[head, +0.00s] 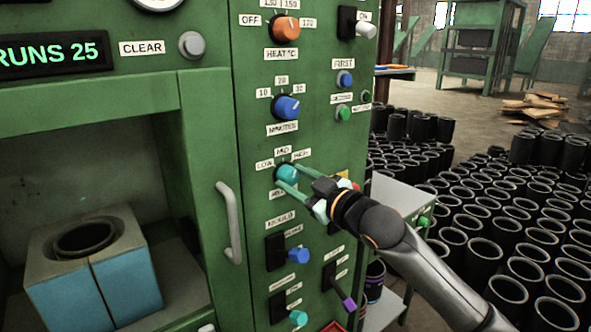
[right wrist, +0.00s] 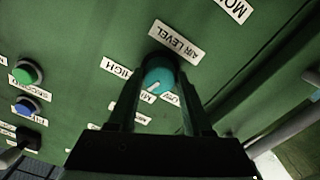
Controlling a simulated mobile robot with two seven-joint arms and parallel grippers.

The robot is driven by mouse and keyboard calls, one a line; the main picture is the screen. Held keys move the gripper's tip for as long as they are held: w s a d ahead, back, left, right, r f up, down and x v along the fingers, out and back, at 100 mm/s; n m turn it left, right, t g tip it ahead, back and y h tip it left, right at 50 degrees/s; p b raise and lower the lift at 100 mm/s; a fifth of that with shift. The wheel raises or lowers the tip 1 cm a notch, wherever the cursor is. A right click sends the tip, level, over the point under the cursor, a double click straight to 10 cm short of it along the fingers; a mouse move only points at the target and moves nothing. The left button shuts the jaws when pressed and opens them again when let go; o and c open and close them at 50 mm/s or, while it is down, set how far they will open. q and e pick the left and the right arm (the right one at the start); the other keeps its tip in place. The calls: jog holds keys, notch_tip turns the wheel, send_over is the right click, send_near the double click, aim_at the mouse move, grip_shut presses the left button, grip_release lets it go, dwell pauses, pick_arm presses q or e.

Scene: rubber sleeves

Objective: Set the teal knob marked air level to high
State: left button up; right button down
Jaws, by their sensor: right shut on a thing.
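The teal knob (head: 286,174) sits on the green front panel, with LOW, MID and HIGH labels around its upper side. It also shows in the right wrist view (right wrist: 158,78), under the AIR LEVEL label (right wrist: 177,41). There its white pointer mark faces roughly the MID label, but the fingers hide part of the dial. My right gripper (head: 291,178) comes in from the right and is shut on the knob, one finger on each side. My left gripper is not in view.
A blue minutes knob (head: 286,107) and an orange heat knob (head: 285,27) are above. A blue switch (head: 298,256) and a purple-tipped lever (head: 348,304) are below. A grey door handle (head: 229,222) stands out to the left. Many black sleeves (head: 480,215) fill the floor at right.

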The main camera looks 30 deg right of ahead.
jog(key=shift+r+m+p, duration=0.15)
jog(key=shift+m+p, duration=0.25)
jog(key=shift+m, duration=0.1)
jog(key=shift+m+p, duration=0.75)
jog(key=shift+m, duration=0.05)
jog(key=shift+m+p, duration=0.3)
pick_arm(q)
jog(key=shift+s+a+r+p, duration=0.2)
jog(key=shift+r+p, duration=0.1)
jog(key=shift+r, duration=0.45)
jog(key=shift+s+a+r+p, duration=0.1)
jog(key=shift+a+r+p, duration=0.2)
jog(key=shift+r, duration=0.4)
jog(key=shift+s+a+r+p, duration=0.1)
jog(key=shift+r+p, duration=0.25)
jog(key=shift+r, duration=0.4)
pick_arm(e)
jog(key=shift+m, duration=1.1)
jog(key=shift+c, duration=1.6)
grip_release()
